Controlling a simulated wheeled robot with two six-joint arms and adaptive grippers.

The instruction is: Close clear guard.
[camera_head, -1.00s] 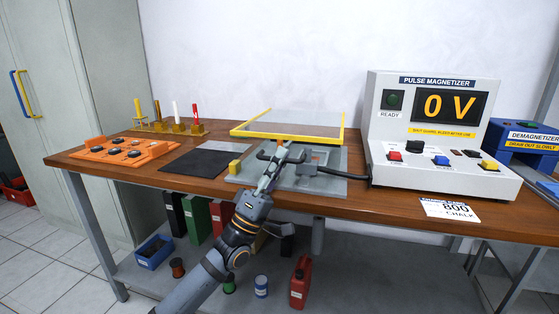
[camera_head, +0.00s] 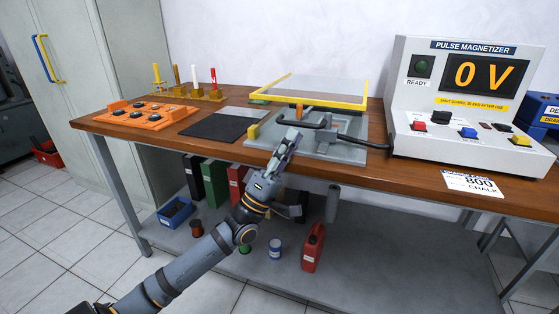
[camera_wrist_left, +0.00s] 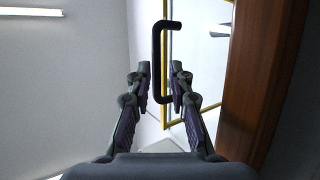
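The clear guard (camera_head: 318,89) has a yellow frame and stands raised above the grey fixture (camera_head: 345,151) on the bench. Its black handle (camera_head: 318,127) juts forward from the front. My left gripper (camera_head: 289,136) is just in front of and below the handle, over the bench's front edge. In the left wrist view its two fingers (camera_wrist_left: 162,82) are apart and empty. The handle (camera_wrist_left: 157,62) shows upright ahead, between the fingertips in the picture, and seems clear of them. The yellow frame (camera_wrist_left: 167,112) shows behind it. My right gripper is not in view.
The pulse magnetizer (camera_head: 455,130) reads 0 V, right of the fixture. A black cable (camera_head: 372,145) runs between them. A black mat (camera_head: 222,129), an orange tray (camera_head: 146,117) and a rack of rods (camera_head: 185,95) are to the left. A small yellow block (camera_head: 253,132) sits by the fixture.

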